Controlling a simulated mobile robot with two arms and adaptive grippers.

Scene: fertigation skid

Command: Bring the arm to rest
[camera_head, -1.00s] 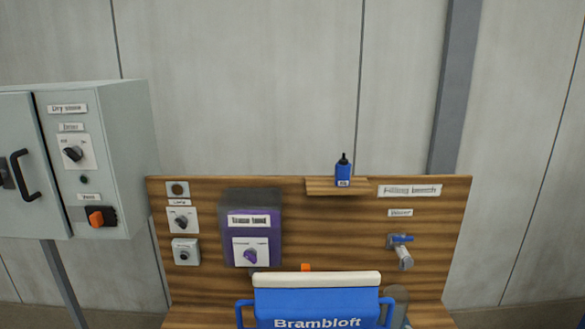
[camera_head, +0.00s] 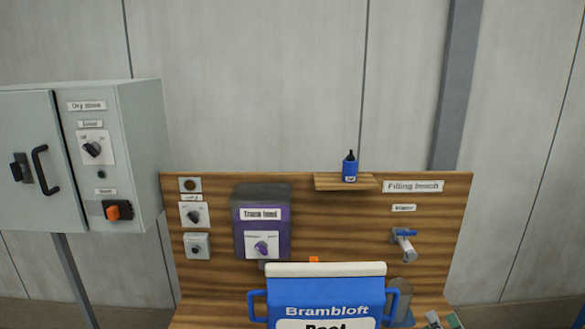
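Neither of my grippers can be made out in the head view, and I see no part of my arms clearly. The blue Brambloft container (camera_head: 326,294) with a white top edge and blue side handles stands at the front of the wooden filling bench (camera_head: 330,225). Its lower part is cut off by the picture's bottom edge. A small blue bottle (camera_head: 350,170) with a dark tip stands upright on the little wooden shelf (camera_head: 328,183). A tap (camera_head: 404,245) with a blue lever sticks out of the bench's back panel at the right.
A grey dry store cabinet (camera_head: 140,150) with a black handle (camera_head: 43,170) and an orange switch (camera_head: 117,211) stands at the left. A purple trace feed box (camera_head: 262,222) with a knob is on the panel. A small grey item (camera_head: 436,320) shows at the bottom right, partly cut off.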

